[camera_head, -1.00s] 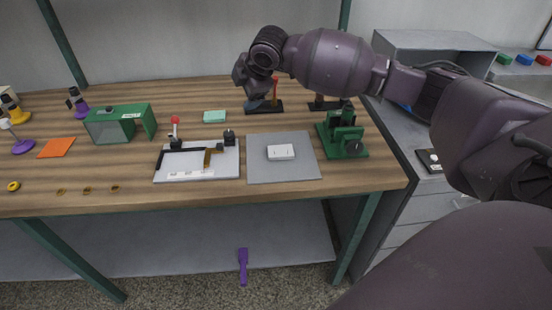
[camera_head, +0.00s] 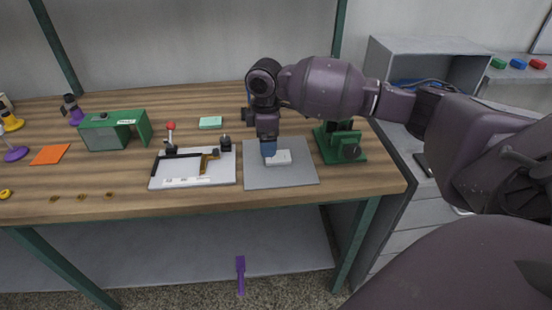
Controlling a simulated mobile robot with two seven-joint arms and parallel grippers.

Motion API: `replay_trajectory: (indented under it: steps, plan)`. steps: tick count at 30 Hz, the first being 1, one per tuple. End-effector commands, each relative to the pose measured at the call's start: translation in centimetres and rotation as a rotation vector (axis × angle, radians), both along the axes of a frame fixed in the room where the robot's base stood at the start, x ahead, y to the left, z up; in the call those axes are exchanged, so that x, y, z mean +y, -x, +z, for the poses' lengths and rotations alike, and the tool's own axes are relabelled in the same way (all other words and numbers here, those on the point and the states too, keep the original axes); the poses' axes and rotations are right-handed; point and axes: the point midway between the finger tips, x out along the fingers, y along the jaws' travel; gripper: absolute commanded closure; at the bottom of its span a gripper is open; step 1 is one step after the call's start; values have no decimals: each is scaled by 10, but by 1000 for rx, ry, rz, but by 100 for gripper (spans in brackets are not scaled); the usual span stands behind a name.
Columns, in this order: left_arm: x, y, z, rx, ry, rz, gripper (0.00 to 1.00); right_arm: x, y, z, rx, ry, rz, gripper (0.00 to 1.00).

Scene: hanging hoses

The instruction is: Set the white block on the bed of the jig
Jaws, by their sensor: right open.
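The white block (camera_head: 283,158) lies flat on a grey mat (camera_head: 281,178) on the workbench. My right gripper (camera_head: 269,153) points down over the left part of the block and hides some of it. It is open; I cannot tell whether its fingers touch the block. The jig (camera_head: 194,182) is a light plate to the left of the mat, with a black and brass-coloured angled stop and a red-knobbed clamp (camera_head: 170,134). The bare bed of the jig shows no block. My left gripper is not in view.
A green vise-like device (camera_head: 342,143) stands close right of the mat. A green box-shaped stand (camera_head: 113,131), a mint block (camera_head: 210,122) and an orange sheet (camera_head: 50,154) are on the bench. A purple tool (camera_head: 240,274) is below the bench.

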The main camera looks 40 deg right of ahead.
Motion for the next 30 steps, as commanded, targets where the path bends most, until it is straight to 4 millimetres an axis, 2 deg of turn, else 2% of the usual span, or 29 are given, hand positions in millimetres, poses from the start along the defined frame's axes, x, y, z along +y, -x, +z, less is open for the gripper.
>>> replay_trajectory:
  steps: [5, 15, 23, 26, 30]
  plan:
    - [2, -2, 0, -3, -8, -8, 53, -1, 0, -10, 0, 1, 0, 17]
    - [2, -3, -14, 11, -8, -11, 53, -5, 0, -53, 2, 0, 1, 17]
    - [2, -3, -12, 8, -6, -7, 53, -5, -1, -54, -4, 0, 1, 17]
    - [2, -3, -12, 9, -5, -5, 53, -5, -1, -54, -4, 0, 1, 29]
    - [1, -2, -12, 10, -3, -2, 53, -5, -1, -54, -4, 0, 1, 51]
